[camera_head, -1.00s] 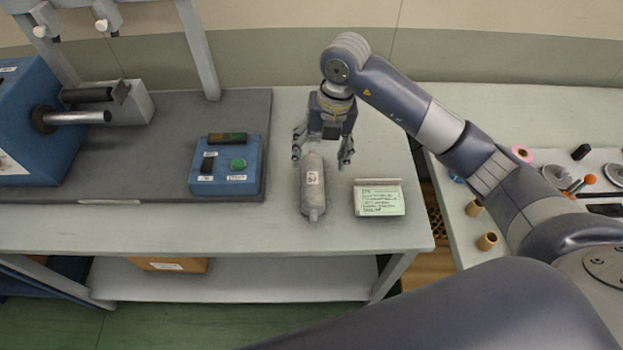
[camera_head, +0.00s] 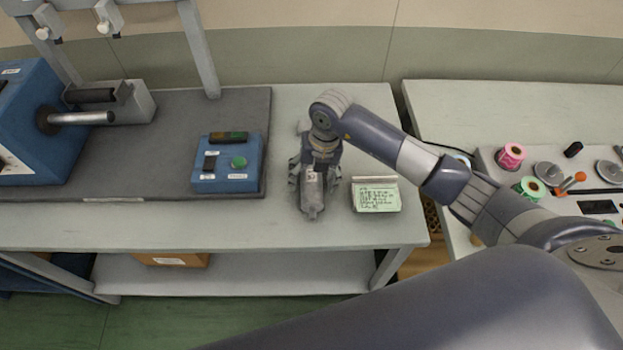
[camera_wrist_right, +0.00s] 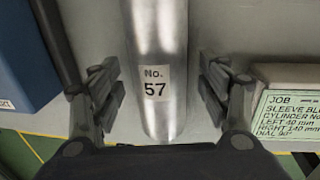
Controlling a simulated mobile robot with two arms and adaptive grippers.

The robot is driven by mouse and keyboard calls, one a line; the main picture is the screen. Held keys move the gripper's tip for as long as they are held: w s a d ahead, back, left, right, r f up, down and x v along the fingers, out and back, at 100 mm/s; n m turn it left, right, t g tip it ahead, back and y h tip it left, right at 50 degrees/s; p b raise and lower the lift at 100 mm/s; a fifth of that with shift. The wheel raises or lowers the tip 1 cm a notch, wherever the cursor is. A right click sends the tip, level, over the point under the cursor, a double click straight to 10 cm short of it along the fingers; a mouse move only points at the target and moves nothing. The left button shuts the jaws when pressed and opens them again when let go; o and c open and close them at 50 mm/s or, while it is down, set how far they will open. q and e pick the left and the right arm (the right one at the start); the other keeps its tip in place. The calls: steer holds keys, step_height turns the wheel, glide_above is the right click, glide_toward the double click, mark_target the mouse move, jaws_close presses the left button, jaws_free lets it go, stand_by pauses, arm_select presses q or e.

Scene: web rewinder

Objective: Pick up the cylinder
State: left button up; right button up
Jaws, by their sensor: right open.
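The cylinder (camera_head: 312,196) is a grey metal piece lying on the light grey table, its near end pointing to the table's front edge. In the right wrist view the cylinder (camera_wrist_right: 158,40) carries a white label reading "No. 57". My right gripper (camera_head: 312,185) is over the cylinder and hides much of it in the head view. In the wrist view the fingers of my right gripper (camera_wrist_right: 158,88) are open, one on each side of the cylinder, with a gap on both sides. My left gripper is not in view.
A job card on a stand (camera_head: 376,195) is close to the right of the cylinder; it also shows in the wrist view (camera_wrist_right: 288,115). A blue control box (camera_head: 228,164) with a green button stands to the left on a dark mat (camera_head: 150,180). A second table is at the right.

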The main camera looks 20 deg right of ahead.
steer(key=c, duration=1.6)
steer(key=shift+w+r, duration=0.1)
jaws_close()
